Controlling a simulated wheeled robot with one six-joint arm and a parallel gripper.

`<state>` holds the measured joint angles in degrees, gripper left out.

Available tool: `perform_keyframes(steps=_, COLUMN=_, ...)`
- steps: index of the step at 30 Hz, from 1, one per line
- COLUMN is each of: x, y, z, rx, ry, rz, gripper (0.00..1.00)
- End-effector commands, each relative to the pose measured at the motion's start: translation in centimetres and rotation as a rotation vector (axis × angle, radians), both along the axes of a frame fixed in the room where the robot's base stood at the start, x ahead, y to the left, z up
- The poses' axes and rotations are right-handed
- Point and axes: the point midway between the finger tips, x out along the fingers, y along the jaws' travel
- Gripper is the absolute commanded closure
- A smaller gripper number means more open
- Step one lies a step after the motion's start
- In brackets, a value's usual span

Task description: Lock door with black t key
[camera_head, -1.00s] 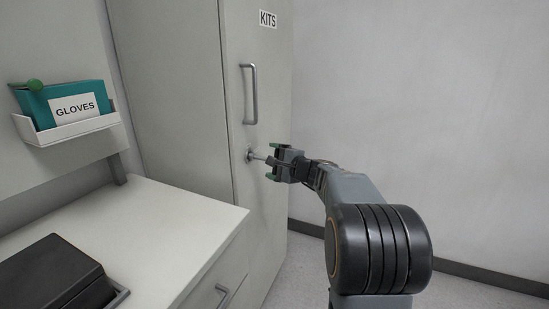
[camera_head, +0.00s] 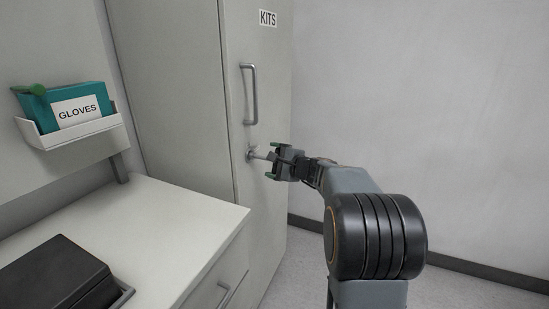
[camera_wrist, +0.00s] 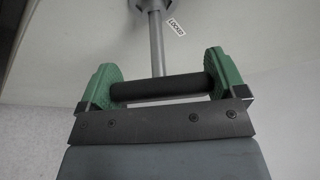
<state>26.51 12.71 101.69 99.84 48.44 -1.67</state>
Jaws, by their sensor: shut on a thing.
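The black T key (camera_wrist: 158,88) has a dark crossbar and a grey metal shaft. In the wrist view its crossbar lies sideways between the two green fingertips, and my gripper (camera_wrist: 161,84) is shut on it. The shaft runs straight up to the round lock (camera_wrist: 154,4) on the door and meets it. In the head view the key's shaft (camera_head: 260,155) reaches from my gripper (camera_head: 273,163) to the lock (camera_head: 250,155), below the handle. The tall grey door (camera_head: 262,205) looks closed. A small label (camera_wrist: 175,27) beside the lock appears to read "LOCKED".
A vertical metal handle (camera_head: 252,95) is above the lock, under a KITS sign (camera_head: 268,18). A white counter (camera_head: 150,215) with a black case (camera_head: 55,275) stands at left, below a gloves box (camera_head: 68,105). The floor and wall at right are clear.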

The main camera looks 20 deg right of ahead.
Motion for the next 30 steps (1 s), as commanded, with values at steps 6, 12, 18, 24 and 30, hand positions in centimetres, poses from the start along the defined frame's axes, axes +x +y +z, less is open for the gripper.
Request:
perform_keyframes(steps=6, x=-0.02, y=-0.02, z=0.28, rx=0.036, ry=0.034, rz=-0.001, gripper=0.43)
perform_keyframes(steps=12, x=0.0, y=-0.01, z=0.26, rx=0.07, ry=0.063, rz=0.0, gripper=0.43)
perform_keyframes(steps=18, x=-0.02, y=0.0, z=0.27, rx=0.102, ry=0.093, rz=0.0, gripper=0.43)
perform_keyframes(steps=24, x=-0.02, y=-0.01, z=0.27, rx=0.134, ry=0.122, rz=-0.001, gripper=0.43)
perform_keyframes(steps=30, x=-0.02, y=-0.02, z=0.21, rx=0.166, ry=0.152, rz=-0.001, gripper=0.43)
